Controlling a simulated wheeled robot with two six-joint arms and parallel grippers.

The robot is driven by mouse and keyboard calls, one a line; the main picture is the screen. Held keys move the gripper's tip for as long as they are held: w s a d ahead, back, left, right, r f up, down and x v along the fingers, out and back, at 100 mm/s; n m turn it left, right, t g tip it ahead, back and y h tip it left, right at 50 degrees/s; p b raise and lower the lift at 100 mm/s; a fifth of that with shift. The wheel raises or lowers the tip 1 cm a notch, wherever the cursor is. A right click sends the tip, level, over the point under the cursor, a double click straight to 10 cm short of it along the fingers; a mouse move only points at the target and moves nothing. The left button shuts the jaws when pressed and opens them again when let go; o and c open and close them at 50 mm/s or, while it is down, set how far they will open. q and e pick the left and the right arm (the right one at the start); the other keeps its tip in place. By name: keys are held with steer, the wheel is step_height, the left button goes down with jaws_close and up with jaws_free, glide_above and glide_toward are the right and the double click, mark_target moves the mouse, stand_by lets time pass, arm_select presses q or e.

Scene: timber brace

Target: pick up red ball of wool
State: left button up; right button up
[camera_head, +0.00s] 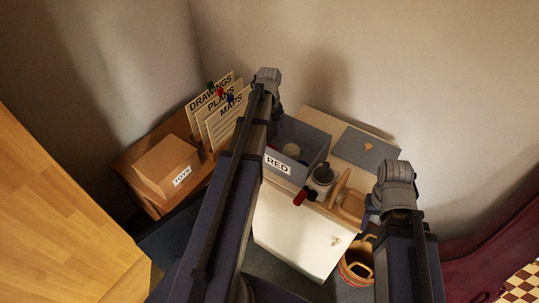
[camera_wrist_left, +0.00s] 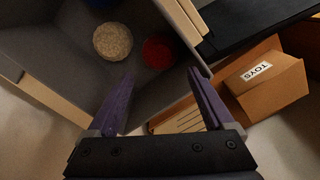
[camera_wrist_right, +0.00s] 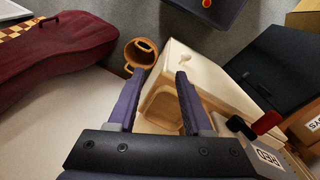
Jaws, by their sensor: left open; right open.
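The red ball of wool (camera_wrist_left: 160,50) lies in a grey bin (camera_wrist_left: 70,65), next to a cream ball (camera_wrist_left: 112,41), in the left wrist view. A blue ball (camera_wrist_left: 100,3) is cut off at the top edge. My left gripper (camera_wrist_left: 160,73) is open and empty above the bin, with the red ball beyond its fingertips. In the head view the grey bin (camera_head: 311,148) carries a RED label and my left arm covers part of it; I cannot make out the red ball there. My right gripper (camera_wrist_right: 160,75) is open and empty at the right end of the white cabinet.
A TOYS box (camera_head: 168,167) and upright folders (camera_head: 205,105) are to the left. A basket (camera_head: 356,262) stands on the floor.

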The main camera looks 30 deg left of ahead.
arm_select(q)
steer(key=shift+w+f+b, duration=0.1)
steer(key=shift+f+b, duration=0.35)
steer(key=shift+f, duration=0.3)
steer(key=shift+f+b, duration=1.35)
steer(key=shift+b, duration=0.05)
steer(key=shift+f, duration=0.1)
step_height(320, 180, down, 5)
steer(key=b, duration=0.5)
steer(key=shift+a, duration=0.1)
steer(key=c, duration=1)
